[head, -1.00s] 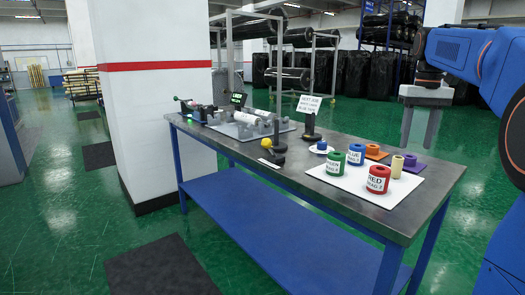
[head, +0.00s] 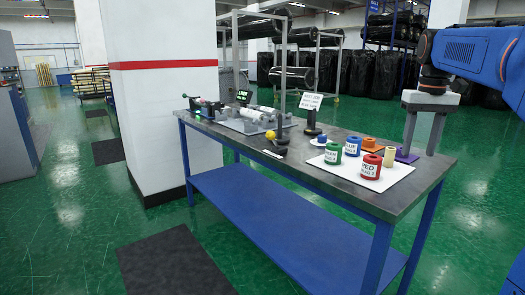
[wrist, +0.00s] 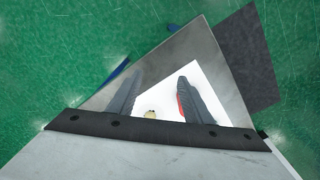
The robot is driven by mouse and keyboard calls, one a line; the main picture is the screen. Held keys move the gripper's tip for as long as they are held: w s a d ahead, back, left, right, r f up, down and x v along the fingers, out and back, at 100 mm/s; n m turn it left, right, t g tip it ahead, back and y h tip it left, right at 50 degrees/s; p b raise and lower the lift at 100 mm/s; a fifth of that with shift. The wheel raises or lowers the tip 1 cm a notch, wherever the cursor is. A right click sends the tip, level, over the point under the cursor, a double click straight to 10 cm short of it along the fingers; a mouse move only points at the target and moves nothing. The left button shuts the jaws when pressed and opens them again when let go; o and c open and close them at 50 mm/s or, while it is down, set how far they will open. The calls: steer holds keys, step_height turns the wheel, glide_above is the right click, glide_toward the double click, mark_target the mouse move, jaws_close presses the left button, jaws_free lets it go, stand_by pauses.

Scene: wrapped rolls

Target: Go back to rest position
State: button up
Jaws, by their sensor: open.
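My gripper (head: 422,132) hangs from the blue arm at the right of the head view, fingers pointing down. It is open, with nothing between its fingers, and appears over the right end of the table (head: 300,178). In the wrist view its two dark fingers (wrist: 154,98) stand apart above the white sheet (wrist: 207,72). A small tan roll (wrist: 151,114) shows below between them, and a bit of red shows beside the right finger.
A green roll (head: 333,153), a blue roll (head: 353,146), a red roll (head: 371,166) and a tan roll (head: 389,157) stand near the table's right end. An orange piece (head: 369,142) is behind them. A sign (head: 310,102) and a roller fixture (head: 250,118) stand farther left. A white pillar (head: 160,110) is behind.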

steer(key=s+a+f+t, duration=0.1)
steer(key=s+a+f, duration=0.3)
steer(key=s+f, duration=0.4)
steer(key=s+a+f+t, duration=0.2)
steer(key=s+a+f, duration=0.3)
steer(key=s+f, duration=0.4)
steer(key=s+a+f+n+t, duration=0.1)
steer(key=s+a+f, duration=0.4)
steer(key=s+f, duration=0.3)
steer(key=s, duration=0.2)
steer(key=shift+s+f, duration=0.15)
steer(key=shift+s, duration=0.25)
steer(key=shift+c, duration=0.6)
